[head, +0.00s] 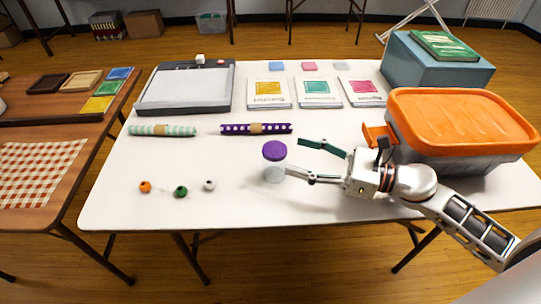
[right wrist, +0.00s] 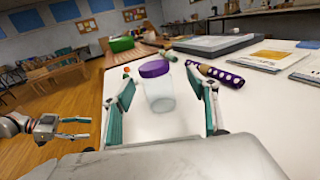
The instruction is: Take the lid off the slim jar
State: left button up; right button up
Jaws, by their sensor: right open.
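The slim jar (head: 274,174) is a small clear jar standing upright on the white table, with its purple lid (head: 274,150) on top. My right gripper (head: 293,156) is open, its fingertips just to the right of the jar. In the right wrist view the jar (right wrist: 160,98) and its lid (right wrist: 154,68) show between the two open fingers (right wrist: 160,78). Whether a finger touches the jar is not clear. My left gripper (right wrist: 78,128) shows at the left of the right wrist view, away from the jar, its fingers apart and empty.
An orange-lidded bin (head: 455,150) stands right of the jar, near my right arm. Two wrapped rolls (head: 228,128) (head: 145,130) lie behind it. Three beads (head: 180,191) lie to the left. A paper trimmer (head: 185,90) and packets (head: 316,92) are at the back. The front middle is clear.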

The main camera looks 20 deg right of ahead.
aim_at(273, 153)
jog(key=x, duration=0.4)
jog(key=p+x, duration=0.1)
jog(key=x, duration=0.1)
jog(key=shift+s+a, duration=0.25)
jog(key=shift+s, duration=0.15)
jog(key=shift+w+a+f, duration=0.15)
jog(key=shift+w+a, duration=0.2)
jog(key=shift+a, duration=0.05)
jog(key=c, duration=1.2)
